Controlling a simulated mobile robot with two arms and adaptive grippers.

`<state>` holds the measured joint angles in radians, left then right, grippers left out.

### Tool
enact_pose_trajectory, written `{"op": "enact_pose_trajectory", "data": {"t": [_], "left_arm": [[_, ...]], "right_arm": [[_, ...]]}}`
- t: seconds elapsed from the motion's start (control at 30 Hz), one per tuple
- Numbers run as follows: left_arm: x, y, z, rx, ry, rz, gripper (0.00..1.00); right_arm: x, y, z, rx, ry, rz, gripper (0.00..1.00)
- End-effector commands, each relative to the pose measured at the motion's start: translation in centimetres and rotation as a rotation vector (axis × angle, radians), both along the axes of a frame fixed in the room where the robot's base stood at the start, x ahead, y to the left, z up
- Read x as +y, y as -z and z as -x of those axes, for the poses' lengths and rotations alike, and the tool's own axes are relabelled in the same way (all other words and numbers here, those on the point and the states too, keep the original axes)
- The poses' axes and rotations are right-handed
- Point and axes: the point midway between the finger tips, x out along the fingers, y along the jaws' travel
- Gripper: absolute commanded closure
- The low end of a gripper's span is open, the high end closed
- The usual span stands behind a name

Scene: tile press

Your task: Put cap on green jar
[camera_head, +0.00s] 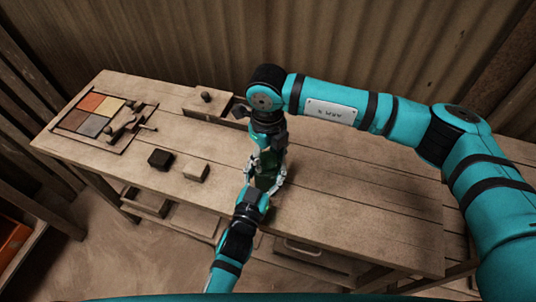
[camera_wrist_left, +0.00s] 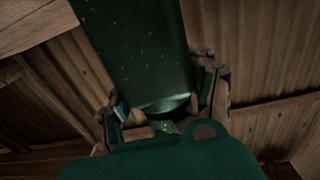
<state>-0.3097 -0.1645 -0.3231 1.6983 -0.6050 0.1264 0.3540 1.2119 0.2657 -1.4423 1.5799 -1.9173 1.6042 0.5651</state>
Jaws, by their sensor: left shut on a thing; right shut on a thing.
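The green jar (camera_head: 264,183) stands near the front middle of the bench, mostly covered by my grippers. My left gripper (camera_head: 265,175) comes from the front edge and is shut around it, one finger on each side. In the left wrist view, the jar's speckled dark green wall (camera_wrist_left: 130,50) fills the upper middle, between the two fingers of the left gripper (camera_wrist_left: 162,105). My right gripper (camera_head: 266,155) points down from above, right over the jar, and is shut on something. What it holds is hidden; I cannot make out a cap or whether it touches the jar.
A panel of coloured tiles (camera_head: 84,117) lies at the bench's left end, with a small tool (camera_head: 127,122) on it. A black block (camera_head: 160,158), a pale block (camera_head: 196,171) and a wooden box with a knob (camera_head: 205,101) stand left of my grippers. The bench's right side (camera_head: 370,210) is clear.

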Motion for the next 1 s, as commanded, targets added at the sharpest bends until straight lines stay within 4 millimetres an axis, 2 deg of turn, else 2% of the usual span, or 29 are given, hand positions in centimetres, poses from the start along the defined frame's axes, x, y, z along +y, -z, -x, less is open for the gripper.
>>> {"op": "enact_pose_trajectory", "data": {"t": [0.5,0.7,0.77,0.9,0.93,1.0], "left_arm": [[-0.01,0.04,0.03,0.001,0.0,0.0,1.0],[-0.01,0.05,0.03,0.001,0.0,0.0,1.0],[-0.01,0.05,0.03,0.001,0.0,0.0,1.0],[-0.01,0.05,0.03,0.001,0.0,0.0,1.0],[-0.01,0.05,0.03,0.001,0.0,0.0,1.0],[-0.02,0.05,0.03,0.001,0.0,0.0,1.0]], "right_arm": [[0.19,0.07,-0.01,0.002,1.406,-0.001,0.62],[0.24,0.09,-0.04,0.001,1.888,-0.001,0.62],[0.24,0.05,-0.07,0.002,1.984,0.0,0.62],[0.2,0.02,-0.12,-0.001,1.982,-0.002,0.62],[0.2,0.02,-0.12,-0.001,1.981,-0.002,0.52],[0.2,0.02,-0.12,-0.001,1.98,-0.002,0.42]]}}
